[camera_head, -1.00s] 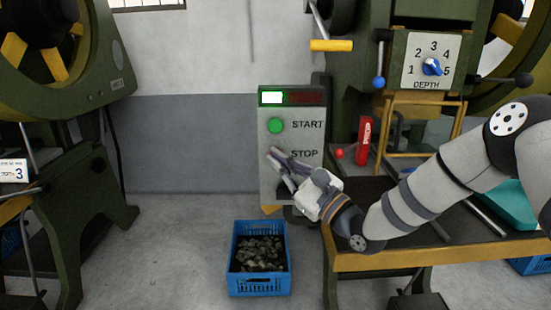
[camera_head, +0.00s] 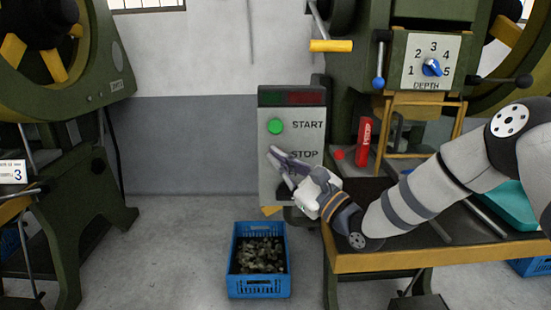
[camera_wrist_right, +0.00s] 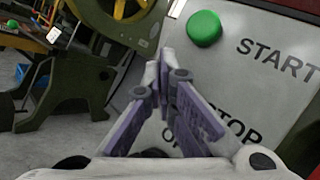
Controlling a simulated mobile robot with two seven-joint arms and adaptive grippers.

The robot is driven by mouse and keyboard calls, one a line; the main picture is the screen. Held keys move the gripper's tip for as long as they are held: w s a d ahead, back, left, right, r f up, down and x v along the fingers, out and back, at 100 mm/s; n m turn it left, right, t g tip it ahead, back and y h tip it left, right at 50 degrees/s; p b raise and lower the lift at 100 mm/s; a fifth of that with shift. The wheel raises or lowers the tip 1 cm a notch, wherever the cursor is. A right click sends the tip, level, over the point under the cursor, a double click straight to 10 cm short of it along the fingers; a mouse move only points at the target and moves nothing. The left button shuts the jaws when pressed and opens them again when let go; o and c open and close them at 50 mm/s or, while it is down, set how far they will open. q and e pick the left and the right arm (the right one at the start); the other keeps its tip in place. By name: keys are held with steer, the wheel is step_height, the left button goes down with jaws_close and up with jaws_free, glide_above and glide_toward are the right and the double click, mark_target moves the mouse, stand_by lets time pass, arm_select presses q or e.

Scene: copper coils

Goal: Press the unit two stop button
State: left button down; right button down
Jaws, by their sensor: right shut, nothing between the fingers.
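The grey control box (camera_head: 291,112) stands in the middle of the head view, with a green start button (camera_head: 275,126) beside the word START and the word STOP below it. The stop button itself is hidden behind my right gripper (camera_head: 272,152). That gripper is shut and empty, with its fingertips at the box face left of the word STOP. In the right wrist view, the shut fingers (camera_wrist_right: 160,62) point at the panel, and the green button (camera_wrist_right: 204,28) shows above them. Whether the tips touch the stop button cannot be told. My left gripper is out of view.
A blue crate (camera_head: 259,287) of dark pieces stands on the floor below the box. A machine with a depth dial (camera_head: 432,67) and a yellow-edged bench (camera_head: 440,262) stand to the right. Another green press (camera_head: 65,85) is at the left.

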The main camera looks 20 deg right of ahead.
stand_by(0.5)
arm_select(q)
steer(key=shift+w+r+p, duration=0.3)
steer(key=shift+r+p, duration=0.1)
arm_select(e)
steer(key=shift+s+a, duration=0.2)
steer(key=shift+s, duration=0.6)
